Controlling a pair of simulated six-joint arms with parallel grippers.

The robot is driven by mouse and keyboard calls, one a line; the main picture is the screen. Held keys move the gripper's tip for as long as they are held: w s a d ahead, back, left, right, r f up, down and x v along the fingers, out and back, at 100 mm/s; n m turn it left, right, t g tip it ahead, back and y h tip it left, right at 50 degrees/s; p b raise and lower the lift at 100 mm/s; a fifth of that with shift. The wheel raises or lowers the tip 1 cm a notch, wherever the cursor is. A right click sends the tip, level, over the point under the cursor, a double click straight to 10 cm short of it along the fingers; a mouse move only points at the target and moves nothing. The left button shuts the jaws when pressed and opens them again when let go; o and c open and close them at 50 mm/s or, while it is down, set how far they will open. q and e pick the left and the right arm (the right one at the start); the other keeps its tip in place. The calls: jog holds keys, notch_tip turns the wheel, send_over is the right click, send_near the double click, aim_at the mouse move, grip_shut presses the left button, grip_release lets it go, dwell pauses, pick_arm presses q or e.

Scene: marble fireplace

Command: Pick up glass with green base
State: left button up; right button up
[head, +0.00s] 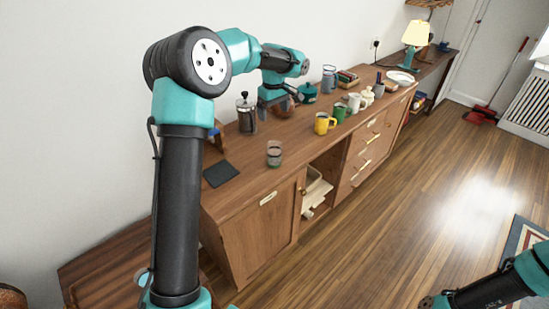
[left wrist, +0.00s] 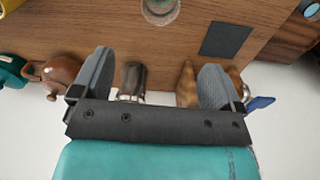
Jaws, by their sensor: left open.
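A clear glass with a greenish base (head: 274,154) stands upright on the wooden sideboard (head: 236,200), near its front edge. In the left wrist view the glass (left wrist: 160,10) is cut off by the top edge, beyond my fingertips. My left gripper (head: 277,104) is over the back part of the sideboard, behind the glass and apart from it. In the left wrist view the left gripper (left wrist: 155,75) has its two fingers wide apart, with nothing held. Part of my right arm shows at the lower right of the head view; its gripper cannot be seen.
A dark square mat (head: 220,174) lies left of the glass. A French press (head: 246,113) stands behind it, near the wall. A brown teapot (left wrist: 60,75) is beside my left gripper. A yellow mug (head: 322,124) and a green mug (head: 339,113) stand to the right.

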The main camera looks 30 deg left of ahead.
pick_arm(q)
jog(key=shift+f, duration=0.1)
send_near(274, 154)
notch_tip(274, 154, down, 5)
jog(key=w+a, duration=0.1)
jog(key=w, duration=0.1)
jog(key=shift+w+a, duration=0.35)
jog(key=shift+f, duration=0.1)
jog(key=shift+d+f, duration=0.15)
jog(key=shift+f, duration=2.4)
jog(key=c, duration=1.1)
jog(key=shift+r, duration=0.1)
